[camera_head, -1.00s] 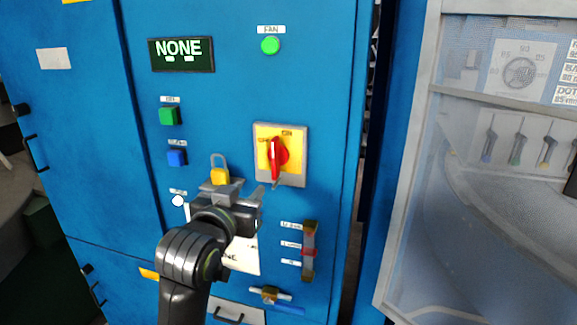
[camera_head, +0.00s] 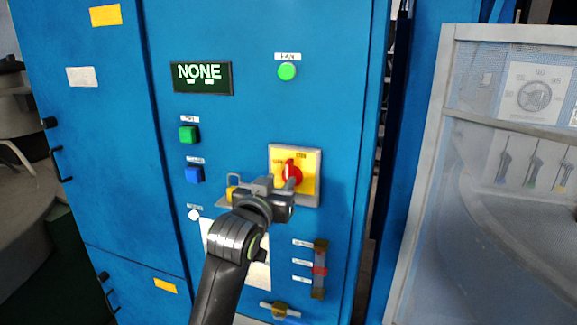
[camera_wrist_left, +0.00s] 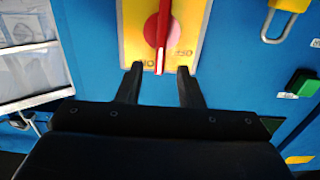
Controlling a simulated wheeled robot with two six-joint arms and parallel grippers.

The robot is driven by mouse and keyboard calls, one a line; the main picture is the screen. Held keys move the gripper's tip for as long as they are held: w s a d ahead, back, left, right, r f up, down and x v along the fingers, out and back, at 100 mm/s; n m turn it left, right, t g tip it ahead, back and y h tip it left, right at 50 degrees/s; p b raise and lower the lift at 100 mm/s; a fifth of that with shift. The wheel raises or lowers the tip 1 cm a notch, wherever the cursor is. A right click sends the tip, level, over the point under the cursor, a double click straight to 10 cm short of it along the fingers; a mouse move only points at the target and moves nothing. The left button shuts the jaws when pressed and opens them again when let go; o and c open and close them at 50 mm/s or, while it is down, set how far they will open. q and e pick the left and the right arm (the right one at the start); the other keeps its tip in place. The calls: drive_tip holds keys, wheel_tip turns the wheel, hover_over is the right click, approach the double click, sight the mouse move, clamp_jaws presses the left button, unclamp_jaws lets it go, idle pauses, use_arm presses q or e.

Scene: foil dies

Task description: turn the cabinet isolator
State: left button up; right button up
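The isolator is a red rotary handle (camera_head: 291,174) on a yellow plate (camera_head: 309,158) with a grey surround, on the blue cabinet door. In the left wrist view the red handle (camera_wrist_left: 163,28) runs lengthwise from the top, its near end between the fingertips. My left gripper (camera_head: 278,184) is in front of the plate's lower left part and hides some of it. In the left wrist view its two fingers (camera_wrist_left: 159,74) are apart, with a gap visible on each side of the handle. Contact cannot be made out. My right gripper is not in view.
A yellow padlock (camera_head: 232,193) sits just left of my gripper, partly hidden. Green (camera_head: 188,134) and blue (camera_head: 194,174) buttons, a display reading NONE (camera_head: 202,78) and a fan lamp (camera_head: 287,71) are on the door. A mesh-fronted enclosure (camera_head: 480,230) stands at the right.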

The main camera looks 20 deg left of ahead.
sight(287, 172)
use_arm(q)
drive_tip(key=w+p, duration=0.1)
drive_tip(key=w, duration=0.4)
drive_tip(key=shift+d+r+p, duration=0.1)
drive_tip(key=shift+p, duration=0.25)
drive_tip(key=shift+w, duration=0.8)
drive_tip(key=shift+c, duration=0.2)
clamp_jaws()
